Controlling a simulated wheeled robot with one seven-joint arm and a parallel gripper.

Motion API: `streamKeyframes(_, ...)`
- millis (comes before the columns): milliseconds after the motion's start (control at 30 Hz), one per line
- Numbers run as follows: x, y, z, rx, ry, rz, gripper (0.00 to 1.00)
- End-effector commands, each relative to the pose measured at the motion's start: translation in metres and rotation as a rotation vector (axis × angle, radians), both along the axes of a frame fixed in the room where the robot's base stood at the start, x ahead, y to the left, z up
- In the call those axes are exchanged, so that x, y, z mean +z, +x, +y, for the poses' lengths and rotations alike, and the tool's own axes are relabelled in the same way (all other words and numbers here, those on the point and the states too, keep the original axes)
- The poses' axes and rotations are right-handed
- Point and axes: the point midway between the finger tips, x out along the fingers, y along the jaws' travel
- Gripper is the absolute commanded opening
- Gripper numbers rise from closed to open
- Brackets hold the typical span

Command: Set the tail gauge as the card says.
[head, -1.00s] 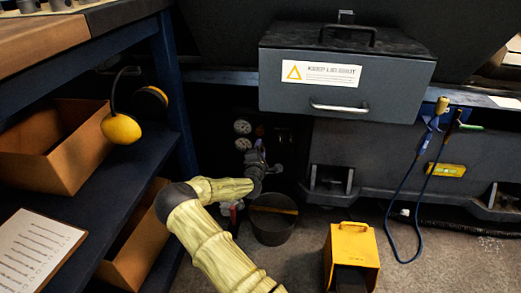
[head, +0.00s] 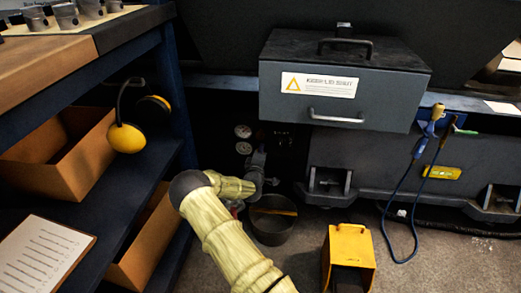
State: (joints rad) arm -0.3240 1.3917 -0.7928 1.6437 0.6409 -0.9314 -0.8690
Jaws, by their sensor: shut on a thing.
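My gripper (head: 260,150) is dark and small, just right of the gauges, at the end of my yellow-sleeved arm. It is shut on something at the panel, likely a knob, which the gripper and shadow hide. A white sheet on a clipboard (head: 40,262) lies on the lower left shelf, with several printed lines too small to read; it may be the card.
A black bucket (head: 272,228) stands on the floor below my gripper, with a yellow box (head: 348,252) to its right. A grey lidded box (head: 345,85) juts out above.

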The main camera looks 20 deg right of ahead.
Motion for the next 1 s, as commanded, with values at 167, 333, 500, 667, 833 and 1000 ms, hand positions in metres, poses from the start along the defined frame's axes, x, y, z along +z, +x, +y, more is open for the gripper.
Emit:
streamKeyframes(167,0.0029,-0.0016,-0.0049,-0.009,0.14,-0.095,0.05)
streamKeyframes(333,0.0025,-0.0015,-0.005,-0.009,0.275,-0.187,0.05)
streamKeyframes(500,0.0023,-0.0014,-0.005,-0.01,0.407,-0.277,0.05)
streamKeyframes(667,0.0018,-0.0013,-0.0047,-0.009,0.531,-0.362,0.05)
streamKeyframes(833,0.0011,-0.0008,-0.0041,-0.008,0.649,-0.442,0.05)
streamKeyframes(1000,0.0001,-0.0009,-0.0041,-0.008,0.736,-0.502,0.05)
